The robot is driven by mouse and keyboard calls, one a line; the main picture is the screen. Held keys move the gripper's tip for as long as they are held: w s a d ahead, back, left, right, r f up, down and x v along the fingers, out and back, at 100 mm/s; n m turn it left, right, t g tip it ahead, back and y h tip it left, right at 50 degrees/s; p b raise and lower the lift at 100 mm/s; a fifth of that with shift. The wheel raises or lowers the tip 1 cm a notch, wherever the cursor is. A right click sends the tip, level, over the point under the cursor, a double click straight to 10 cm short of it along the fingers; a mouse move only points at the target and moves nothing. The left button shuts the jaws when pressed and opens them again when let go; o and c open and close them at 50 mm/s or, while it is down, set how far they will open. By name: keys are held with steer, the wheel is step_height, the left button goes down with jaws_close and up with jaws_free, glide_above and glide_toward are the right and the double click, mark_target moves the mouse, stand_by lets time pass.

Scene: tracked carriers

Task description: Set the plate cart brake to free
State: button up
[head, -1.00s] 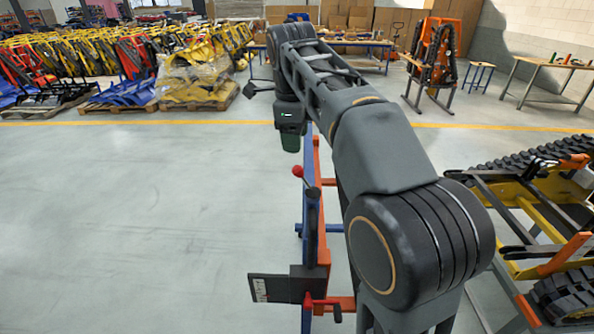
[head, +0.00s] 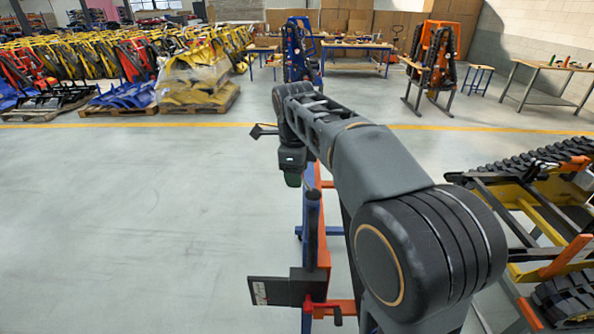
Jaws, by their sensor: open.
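The plate cart, a narrow upright frame of blue and orange bars (head: 324,232), stands below and partly behind my arm. Low on the cart are a black plate with a small white label (head: 270,291) and a red piece with a short dark handle (head: 320,305). I cannot tell which way the brake is set. My gripper (head: 262,131) is small and dark, left of the wrist, apart from these parts. It is open, with nothing seen in it.
A yellow, black and orange tracked carrier (head: 540,215) stands close on the right. Pallets with wrapped yellow parts (head: 196,92), workbenches (head: 355,44) and an orange tracked machine (head: 437,58) are farther back. The floor on the left (head: 120,220) is clear.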

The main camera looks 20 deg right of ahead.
steer(key=shift+c, duration=0.5)
jaws_close()
